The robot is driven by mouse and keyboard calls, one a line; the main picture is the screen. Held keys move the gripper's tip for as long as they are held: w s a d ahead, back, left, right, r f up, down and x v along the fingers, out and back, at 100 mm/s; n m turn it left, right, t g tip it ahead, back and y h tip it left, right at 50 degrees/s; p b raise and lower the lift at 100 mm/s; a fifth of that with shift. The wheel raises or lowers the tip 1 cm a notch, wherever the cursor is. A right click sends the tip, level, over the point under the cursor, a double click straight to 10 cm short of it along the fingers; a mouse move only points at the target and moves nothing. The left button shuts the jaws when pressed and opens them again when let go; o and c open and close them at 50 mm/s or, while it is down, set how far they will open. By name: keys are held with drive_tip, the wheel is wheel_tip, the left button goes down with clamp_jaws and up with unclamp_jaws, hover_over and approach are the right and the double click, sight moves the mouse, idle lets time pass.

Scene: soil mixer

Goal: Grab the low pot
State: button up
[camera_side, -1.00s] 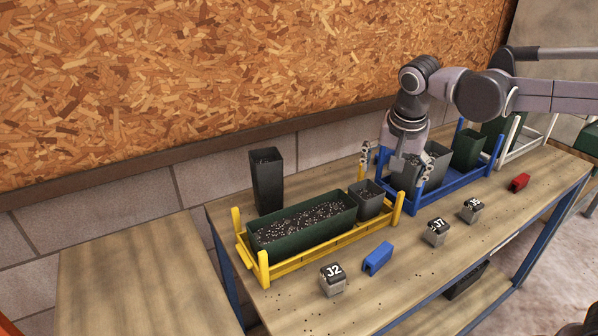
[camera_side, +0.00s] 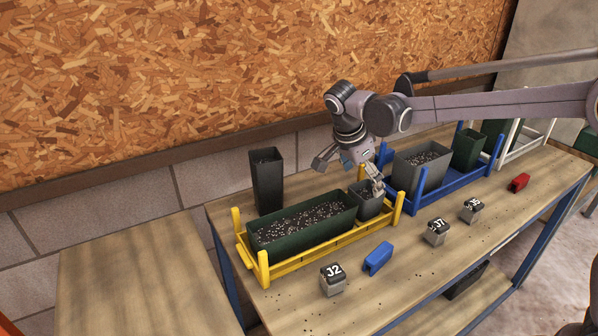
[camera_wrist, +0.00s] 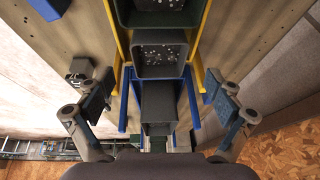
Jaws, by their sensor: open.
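A low dark grey pot (camera_side: 368,205) with speckled soil stands in the right end of the yellow tray (camera_side: 299,256), right of the long green planter (camera_side: 300,232). My gripper (camera_side: 350,170) is open and empty above and close by this pot. Its front finger overlaps the pot's rim in the side view; I cannot tell whether they touch. In the wrist view the soil-filled pot (camera_wrist: 160,60) lies ahead of my spread fingers (camera_wrist: 160,102), with the green planter beyond it. A dark pot (camera_wrist: 158,108) near the blue tray rails shows between the fingers.
A tall dark pot (camera_side: 267,180) stands behind the yellow tray. The blue tray (camera_side: 445,188) at right holds a grey pot (camera_side: 420,168) and a green pot (camera_side: 468,149).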

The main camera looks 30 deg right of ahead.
sight(369, 195)
drive_tip(key=shift+d+x, duration=0.1)
drive_tip(key=shift+x, duration=1.3)
drive_tip(key=shift+d+x, duration=0.15)
drive_tip(key=shift+x, duration=1.3)
drive_tip(key=shift+r, duration=0.1)
drive_tip(key=c, duration=1.3)
